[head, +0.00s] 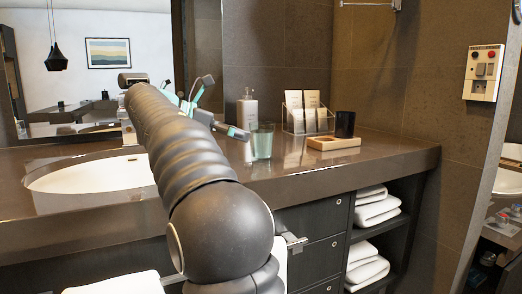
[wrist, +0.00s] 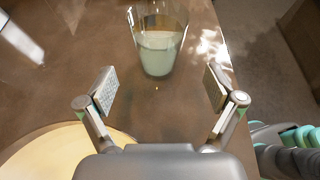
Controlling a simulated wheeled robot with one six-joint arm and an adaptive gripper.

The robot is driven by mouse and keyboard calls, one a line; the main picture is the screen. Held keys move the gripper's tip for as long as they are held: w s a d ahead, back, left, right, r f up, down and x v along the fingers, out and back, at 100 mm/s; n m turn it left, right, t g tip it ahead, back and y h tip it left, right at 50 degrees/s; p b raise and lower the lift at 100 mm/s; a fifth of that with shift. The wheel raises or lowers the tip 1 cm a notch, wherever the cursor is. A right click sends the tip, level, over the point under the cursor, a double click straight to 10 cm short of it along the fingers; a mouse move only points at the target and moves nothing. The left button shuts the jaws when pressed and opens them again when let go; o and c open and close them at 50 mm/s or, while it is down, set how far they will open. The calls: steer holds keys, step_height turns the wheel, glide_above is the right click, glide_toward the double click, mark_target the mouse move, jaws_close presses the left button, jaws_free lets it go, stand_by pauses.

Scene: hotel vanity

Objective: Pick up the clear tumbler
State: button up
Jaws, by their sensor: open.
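The clear tumbler (head: 262,141) stands upright on the brown vanity counter, right of my gripper's visible finger. It looks greenish in its lower part. In the wrist view the tumbler (wrist: 161,45) is at the top middle, beyond the fingertips and roughly centred between them. My gripper (wrist: 160,90) is open and empty, its two fingers spread wide. In the head view my gripper (head: 220,104) is beside the tumbler, partly hidden by my arm. The tumbler is apart from both fingers.
A pump bottle (head: 247,108) stands behind the tumbler. A sink (head: 90,174) is at left. The counter (head: 395,155) is bare at the right end.

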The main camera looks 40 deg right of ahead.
mark_target(251, 138)
steer(key=x, duration=0.3)
steer(key=shift+d+f, duration=0.1)
steer(key=shift+f+b+x, duration=0.15)
steer(key=shift+b+x, duration=0.45)
steer(key=shift+x, duration=0.7)
steer(key=shift+f+b+x, duration=0.1)
steer(key=shift+b+x, duration=0.45)
steer(key=shift+x, duration=0.75)
steer(key=c, duration=1.7)
steer(key=shift+r, duration=0.15)
